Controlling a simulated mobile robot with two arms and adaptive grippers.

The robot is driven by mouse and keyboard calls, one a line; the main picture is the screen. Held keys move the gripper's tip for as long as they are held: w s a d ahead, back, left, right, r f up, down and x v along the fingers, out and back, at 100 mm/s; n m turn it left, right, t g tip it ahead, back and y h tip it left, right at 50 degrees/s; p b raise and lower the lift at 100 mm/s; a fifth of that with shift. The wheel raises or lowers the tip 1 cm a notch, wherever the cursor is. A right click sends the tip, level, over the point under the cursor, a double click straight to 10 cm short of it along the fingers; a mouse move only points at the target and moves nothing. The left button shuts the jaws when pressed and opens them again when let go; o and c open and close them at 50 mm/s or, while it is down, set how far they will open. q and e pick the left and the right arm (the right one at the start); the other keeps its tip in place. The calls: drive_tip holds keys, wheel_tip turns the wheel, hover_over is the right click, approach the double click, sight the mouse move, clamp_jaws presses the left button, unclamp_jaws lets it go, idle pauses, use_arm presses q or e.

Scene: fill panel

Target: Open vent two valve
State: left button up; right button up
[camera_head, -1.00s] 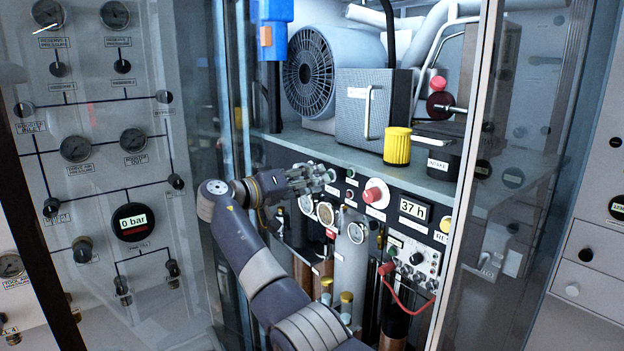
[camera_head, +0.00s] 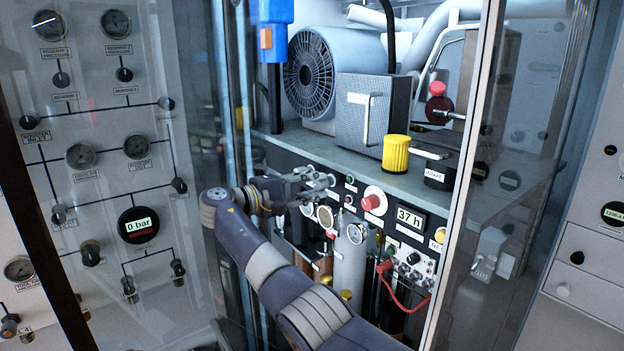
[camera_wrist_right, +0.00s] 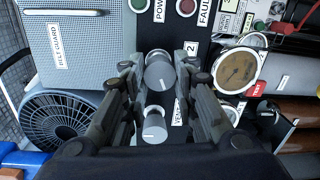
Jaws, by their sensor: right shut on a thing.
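My right gripper (camera_head: 318,184) reaches to the black control panel inside the open cabinet. In the right wrist view its fingers (camera_wrist_right: 160,65) close around the sides of a grey round knob (camera_wrist_right: 159,74) with a white pointer line. A label ending in "2" (camera_wrist_right: 190,48) is beside this knob. A second, similar knob (camera_wrist_right: 153,126) sits nearer the palm, between the finger bases, beside a partly hidden label starting "VENT" (camera_wrist_right: 178,111). In the head view the gripper hides both knobs. My left gripper is not in view.
Green and red indicators (camera_wrist_right: 186,7) and a round gauge (camera_wrist_right: 238,70) are close to the fingers. A belt guard box (camera_head: 372,112), a fan (camera_head: 312,75) and a yellow cap (camera_head: 396,153) stand above the panel. A glass door edge (camera_head: 470,160) bounds the right side.

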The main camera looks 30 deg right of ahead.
drive_tip(key=n+p, duration=0.3)
drive_tip(key=n, duration=0.2)
drive_tip(key=shift+r+p, duration=0.15)
drive_tip(key=shift+p, duration=0.15)
drive_tip(key=shift+f+n+p, duration=0.2)
drive_tip(key=shift+n+p, duration=0.9)
drive_tip(key=shift+n, duration=0.9)
drive_tip(key=shift+f, duration=0.1)
drive_tip(key=o, duration=1)
drive_tip(key=shift+o, duration=0.2)
